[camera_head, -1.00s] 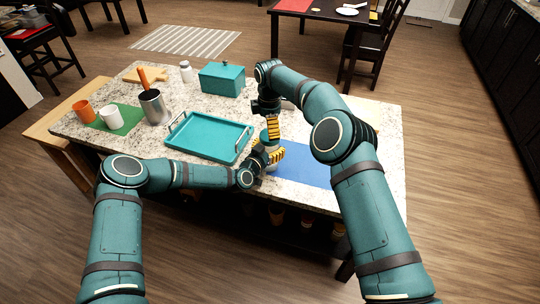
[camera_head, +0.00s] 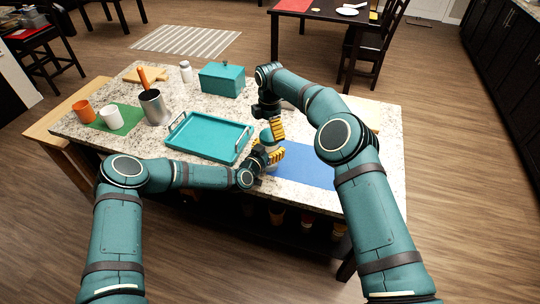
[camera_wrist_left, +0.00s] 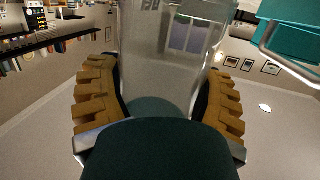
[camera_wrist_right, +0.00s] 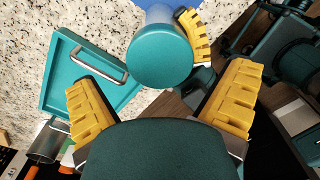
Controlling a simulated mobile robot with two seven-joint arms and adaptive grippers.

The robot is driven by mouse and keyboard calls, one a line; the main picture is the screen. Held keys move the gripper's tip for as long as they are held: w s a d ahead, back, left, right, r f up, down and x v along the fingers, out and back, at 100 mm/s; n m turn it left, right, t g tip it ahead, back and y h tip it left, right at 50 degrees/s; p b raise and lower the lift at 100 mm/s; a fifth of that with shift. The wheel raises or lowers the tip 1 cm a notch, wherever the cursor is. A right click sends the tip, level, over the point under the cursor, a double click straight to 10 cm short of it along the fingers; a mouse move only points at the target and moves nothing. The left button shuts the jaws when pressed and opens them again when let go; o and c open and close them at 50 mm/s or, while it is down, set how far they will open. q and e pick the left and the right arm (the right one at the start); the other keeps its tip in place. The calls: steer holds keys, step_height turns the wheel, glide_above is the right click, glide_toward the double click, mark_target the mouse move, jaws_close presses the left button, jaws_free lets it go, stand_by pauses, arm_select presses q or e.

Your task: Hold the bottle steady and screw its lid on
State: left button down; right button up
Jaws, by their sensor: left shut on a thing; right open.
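The clear bottle (camera_wrist_left: 170,60) stands between the fingers of my left gripper (camera_wrist_left: 160,100), which is shut on it. In the head view my left gripper (camera_head: 266,158) holds the bottle near the table's front edge. The round teal lid (camera_wrist_right: 160,55) sits at the top of the bottle; how far it is threaded cannot be told. In the head view the lid (camera_head: 266,137) is partly hidden by the grippers. My right gripper (camera_wrist_right: 160,98) is open and empty, its fingers apart and pointing down toward the lid. In the head view it (camera_head: 276,130) is close above and beside the lid.
A teal tray (camera_head: 238,155) with metal handles lies left of the bottle. A blue mat (camera_head: 308,167) lies to the right. Behind are a teal box (camera_head: 222,80), a white bottle (camera_head: 186,72), a metal pot (camera_head: 154,108) and two mugs on a green mat (camera_head: 128,117).

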mark_target(270, 134)
steer(key=shift+f, duration=2.05)
steer(key=c, duration=1.2)
steer(key=shift+c, duration=0.2)
steer(key=m, duration=0.3)
steer(key=o, duration=1.2)
steer(key=shift+o, duration=0.2)
